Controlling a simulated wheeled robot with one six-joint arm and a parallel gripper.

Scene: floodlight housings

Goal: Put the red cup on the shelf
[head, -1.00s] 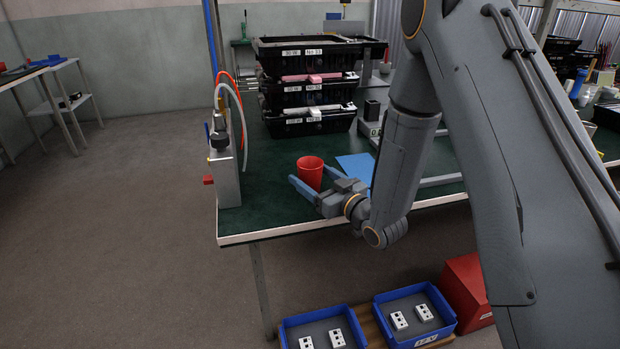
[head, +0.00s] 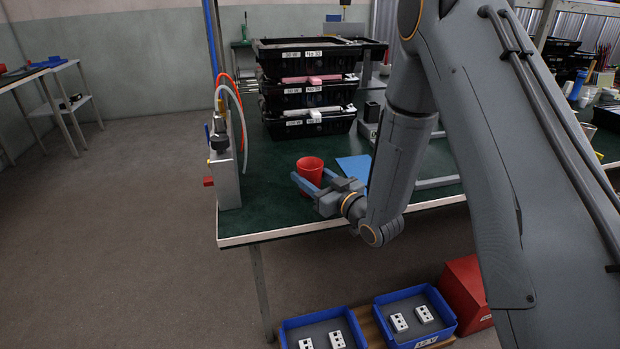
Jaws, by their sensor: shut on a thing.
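The red cup (head: 310,171) stands upright on the green table top (head: 270,215), near the table's left front part. My gripper (head: 312,182) reaches in from the right at table height, with its blue-grey fingers around the cup. One finger shows on the cup's near left side; the other is mostly hidden behind the cup. The jaws are shut on the cup. The cup appears to rest on the table. I cannot tell which surface is the shelf; a low shelf on a white stand (head: 68,103) shows at the far left.
A metal block with hoses (head: 226,175) stands left of the cup. Stacked black trays (head: 307,95) are behind it. A blue sheet (head: 354,168) lies to the right. Blue bins (head: 289,325) and a red box (head: 466,288) are below the table's front. Floor at left is clear.

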